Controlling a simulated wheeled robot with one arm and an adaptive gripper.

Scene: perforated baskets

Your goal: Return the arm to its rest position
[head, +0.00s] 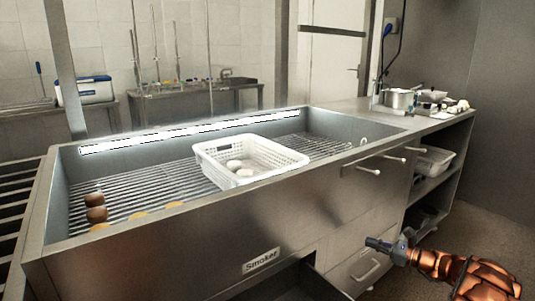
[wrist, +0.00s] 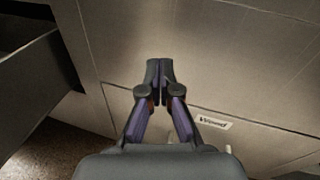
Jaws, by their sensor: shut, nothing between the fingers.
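My gripper (head: 378,244) is at the lower right of the head view, in front of the steel counter and apart from it. In the wrist view my gripper (wrist: 160,72) has its two fingertips together, with nothing between them. My copper-coloured arm reaches in from the lower right corner of the head view. A white perforated basket (head: 284,153) stands on the wire rack inside the smoker (head: 195,225). Two pale round items (head: 240,168) show inside the basket.
Brown round items (head: 96,207) and yellow flat items (head: 137,214) lie at the rack's left. A drawer (head: 310,280) stands open below the smoker. Another white basket (head: 433,160) is on the right shelf. Pots (head: 400,98) stand on the counter. Floor at right is clear.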

